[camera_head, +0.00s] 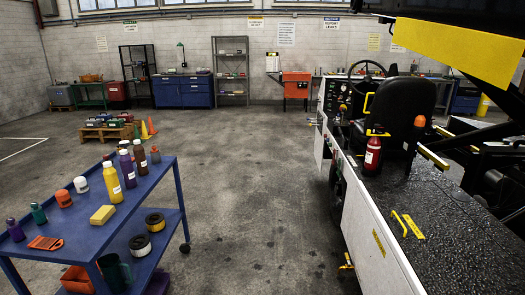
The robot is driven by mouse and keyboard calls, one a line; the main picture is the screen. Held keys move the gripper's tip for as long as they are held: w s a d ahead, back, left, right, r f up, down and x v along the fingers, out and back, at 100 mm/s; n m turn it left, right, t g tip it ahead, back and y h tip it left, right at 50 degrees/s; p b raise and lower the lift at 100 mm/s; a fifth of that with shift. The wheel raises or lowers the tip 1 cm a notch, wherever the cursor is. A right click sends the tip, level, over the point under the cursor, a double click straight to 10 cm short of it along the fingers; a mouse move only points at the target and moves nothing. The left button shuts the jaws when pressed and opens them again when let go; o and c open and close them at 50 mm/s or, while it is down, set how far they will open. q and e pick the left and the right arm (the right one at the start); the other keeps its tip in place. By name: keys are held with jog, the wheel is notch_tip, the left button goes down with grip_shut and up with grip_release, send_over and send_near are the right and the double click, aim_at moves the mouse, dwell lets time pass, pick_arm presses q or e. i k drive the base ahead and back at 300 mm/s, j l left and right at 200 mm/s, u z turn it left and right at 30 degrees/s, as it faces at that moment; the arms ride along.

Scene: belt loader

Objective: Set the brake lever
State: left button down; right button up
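The belt loader (372,225) stands along the right side, with a black seat (400,108), a steering wheel (367,69) and a dash panel with gauges (333,95) at its far end. I cannot pick out the brake lever with certainty among the small parts by the dash and seat. A yellow bar (367,104) shows just left of the seat. Neither of my grippers is in view.
A blue cart (160,197) with bottles, cans and filters stands at the left. A red fire extinguisher (373,153) stands on the loader deck near the seat. Orange cones (152,126) stand behind the cart. The concrete floor (250,190) between cart and loader is clear.

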aim_at(342, 135)
jog(key=i, duration=0.8)
jog(key=i+j+z, duration=0.1)
jog(key=i, duration=0.7)
jog(key=i+j, duration=0.15)
jog(key=i, duration=0.65)
jog(key=i+l+z, duration=0.15)
jog(key=i+z, duration=0.15)
jog(key=i, duration=0.3)
jog(key=i+z, duration=0.25)
jog(key=i, duration=0.3)
jog(key=i+j+z, duration=0.1)
jog(key=i+z, duration=0.2)
jog(key=i, duration=0.3)
jog(key=i+j+z, duration=0.3)
jog(key=i, duration=0.3)
jog(key=i+z, duration=0.15)
jog(key=i, duration=0.4)
